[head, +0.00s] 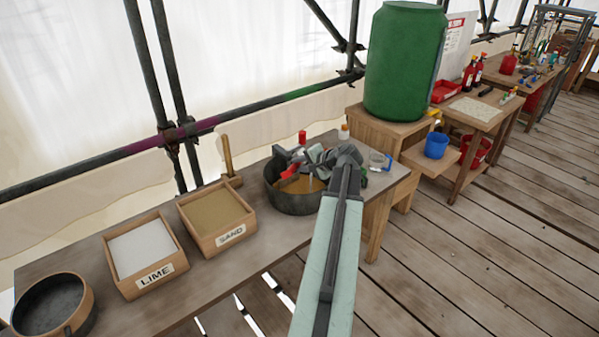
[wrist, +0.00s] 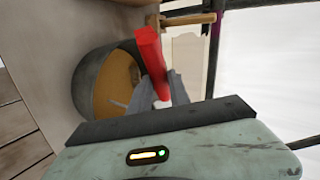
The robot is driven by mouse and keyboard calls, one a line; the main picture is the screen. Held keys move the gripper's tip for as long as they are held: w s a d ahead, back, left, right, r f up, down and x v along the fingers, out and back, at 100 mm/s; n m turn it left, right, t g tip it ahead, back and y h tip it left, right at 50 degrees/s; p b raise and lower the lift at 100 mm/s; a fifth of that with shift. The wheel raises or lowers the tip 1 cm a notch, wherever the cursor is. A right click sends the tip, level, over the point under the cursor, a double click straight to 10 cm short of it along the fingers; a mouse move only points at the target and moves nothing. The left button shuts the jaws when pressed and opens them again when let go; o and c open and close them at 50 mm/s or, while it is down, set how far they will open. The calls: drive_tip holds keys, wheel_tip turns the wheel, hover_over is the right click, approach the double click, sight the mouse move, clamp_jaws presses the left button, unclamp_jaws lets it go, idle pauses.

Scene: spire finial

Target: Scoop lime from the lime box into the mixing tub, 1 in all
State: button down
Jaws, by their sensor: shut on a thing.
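The lime box (head: 157,284) is a wooden box of white powder, labelled LIME, at the left of the bench in the head view. The mixing tub (head: 291,202) is dark and round, with tan material inside; it also shows in the wrist view (wrist: 84,85). My gripper (head: 302,168) is over the tub, shut on a red-handled tool (wrist: 150,60), which looks like the scoop. My gripper hides the tool's far end, so I cannot tell whether it carries lime. A small pale mark shows on the tan material in the tub.
The sand box (head: 228,239) stands between lime box and tub. A round wooden-rimmed pan (head: 52,308) is at the bench's left end. A wooden-handled tool (head: 229,160) stands behind. A clear jug (head: 379,162) and the green barrel (head: 405,62) are to the right.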

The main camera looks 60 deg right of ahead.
drive_tip(key=m+t+b, duration=0.1)
drive_tip(key=b, duration=0.2)
drive_tip(key=f+m+t+b, duration=0.1)
drive_tip(key=t+b, duration=0.1)
drive_tip(key=b, duration=0.1)
drive_tip(key=s+t+b, duration=0.1)
drive_tip(key=b, duration=0.2)
drive_tip(key=shift+s+d+f+m+t+h+b, duration=0.1)
drive_tip(key=shift+f+m+t+h+b, duration=0.2)
drive_tip(key=shift+m+h+b, duration=0.1)
drive_tip(key=shift+r, duration=0.15)
idle(0.7)
